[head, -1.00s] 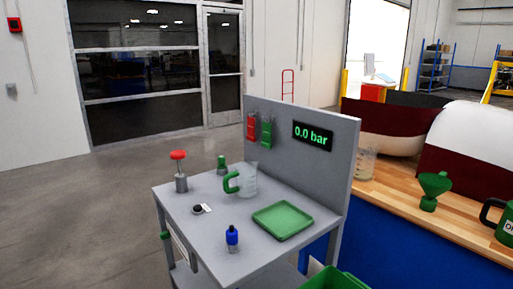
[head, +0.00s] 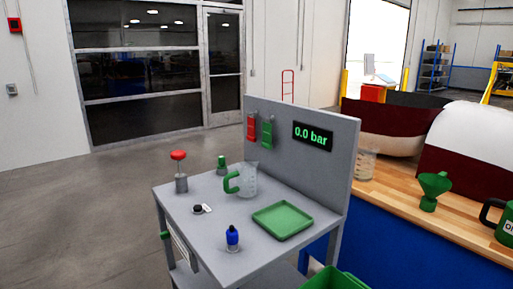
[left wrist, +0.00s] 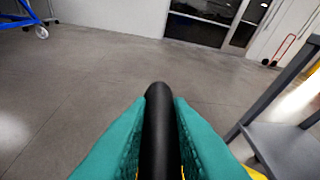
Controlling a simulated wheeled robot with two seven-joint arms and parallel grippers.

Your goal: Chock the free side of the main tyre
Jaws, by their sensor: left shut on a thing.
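In the left wrist view my left gripper (left wrist: 160,112) has its two teal fingers shut on a black rounded bar (left wrist: 159,140). The bar runs between the fingers and sticks out a little past their tips. Small yellow patches show beside the fingers at the bottom edge; I cannot tell what they belong to. The rest of the held thing is hidden. Neither a tyre nor a wheel chock can be made out in these frames. My right gripper is in no view.
A grey cart (head: 205,232) carries a jug (head: 246,180), a green tray (head: 283,220) and a blue-capped bottle (head: 232,238). Its panel display (head: 312,137) reads 0.0 bar. A wooden bench (head: 400,205) stands right. Open floor (left wrist: 95,75) lies ahead.

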